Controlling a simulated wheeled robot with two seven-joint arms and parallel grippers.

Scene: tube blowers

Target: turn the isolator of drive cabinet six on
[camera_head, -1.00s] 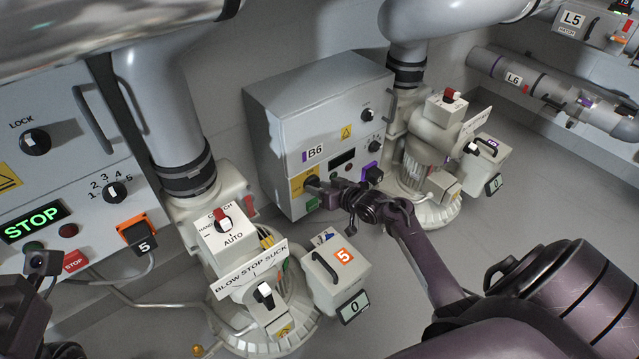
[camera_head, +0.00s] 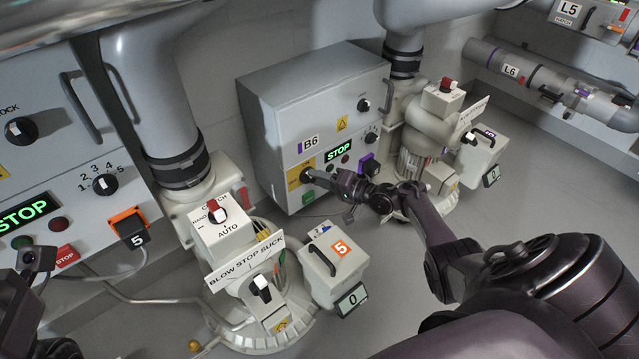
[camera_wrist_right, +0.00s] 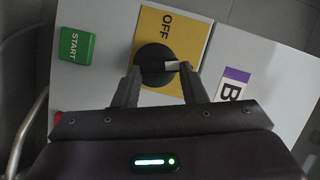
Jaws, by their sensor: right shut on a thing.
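Drive cabinet six (camera_head: 275,105) is the grey box labelled B6, in the middle of the head view. Its isolator is a black round knob (camera_wrist_right: 152,57) on a yellow plate (camera_wrist_right: 198,38) marked OFF. The knob's white mark points right in the wrist view, towards the B6 label and not at OFF. My right gripper (camera_head: 312,176) is shut on the knob, its fingers on either side (camera_wrist_right: 160,80). The fingers hide part of the plate. The cabinet display (camera_head: 339,151) is lit green with STOP. Part of my left gripper (camera_head: 38,258) shows at the left edge; its jaws are unclear.
A green START button (camera_wrist_right: 77,45) sits beside the yellow plate. A purple plug box (camera_head: 368,166) is on the cabinet's lower right. Blower five (camera_head: 225,235) stands in front on the left, with a white box marked 5 (camera_head: 335,262). Floor lies free at right.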

